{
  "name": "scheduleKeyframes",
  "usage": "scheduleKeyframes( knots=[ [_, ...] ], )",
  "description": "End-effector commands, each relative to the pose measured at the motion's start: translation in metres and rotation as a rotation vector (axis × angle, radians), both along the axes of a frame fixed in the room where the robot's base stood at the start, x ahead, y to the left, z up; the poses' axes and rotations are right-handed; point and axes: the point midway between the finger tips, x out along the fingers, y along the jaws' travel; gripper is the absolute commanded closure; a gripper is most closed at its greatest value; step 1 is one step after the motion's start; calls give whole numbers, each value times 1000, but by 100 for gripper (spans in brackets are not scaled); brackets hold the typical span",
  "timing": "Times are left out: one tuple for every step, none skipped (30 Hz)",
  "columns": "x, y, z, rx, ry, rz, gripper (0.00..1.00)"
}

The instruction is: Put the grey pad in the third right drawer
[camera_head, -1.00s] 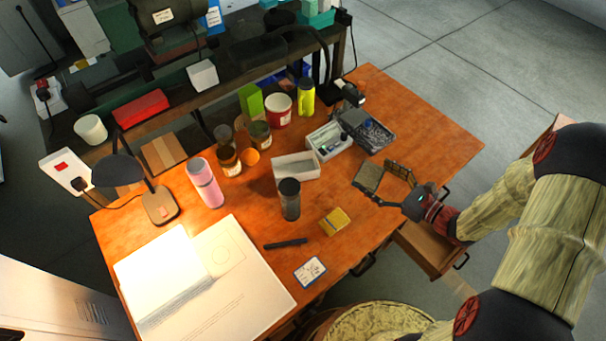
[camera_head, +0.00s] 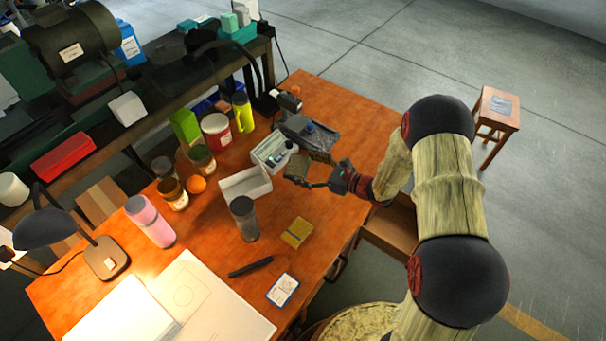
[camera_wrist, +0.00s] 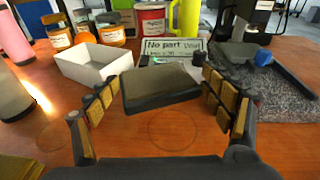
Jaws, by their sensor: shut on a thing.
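The grey pad (camera_head: 297,168) is a flat, dark-edged block near the right part of the orange work table (camera_head: 330,220). My gripper (camera_head: 316,171) is shut on it, with a finger on either side. In the wrist view the pad (camera_wrist: 160,86) lies between the gold-padded fingertips, top face up. I cannot tell whether it is clear of the table. An open wooden drawer (camera_head: 392,228) juts out below the table's right edge, partly hidden by my arm. Its inside and its place among the drawers are hard to see.
A white open box (camera_head: 245,184), a labelled container (camera_head: 272,150) and a grey tray (camera_head: 310,131) stand near the pad. A dark cup (camera_head: 243,218) and a yellow block (camera_head: 297,232) are in front. A stool (camera_head: 496,118) stands on the floor at right.

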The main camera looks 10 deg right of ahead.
Motion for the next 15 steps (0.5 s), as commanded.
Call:
scheduleKeyframes(
  knots=[
    [2, 1, -2, 0, -1, 0, 54],
    [3, 2, -4, 0, -1, 1, 54],
    [5, 3, -8, 0, -1, 1, 54],
    [7, 5, -11, 1, 0, 2, 54],
    [7, 4, -17, 1, 1, 1, 54],
    [7, 4, -24, 1, 1, 1, 54],
    [7, 4, -29, 0, 0, 1, 54],
    [7, 4, -33, 0, 0, 0, 54],
    [7, 4, -38, 0, 0, 0, 54],
    [7, 4, -40, 1, -1, 0, 54],
    [7, 3, -41, 0, -1, 0, 54],
    [7, 4, -40, 0, -1, 0, 54],
    [7, 3, -40, 0, -1, 0, 54],
    [7, 3, -39, 0, -1, 0, 54],
    [7, 3, -38, 0, -1, 0, 54]
  ],
)
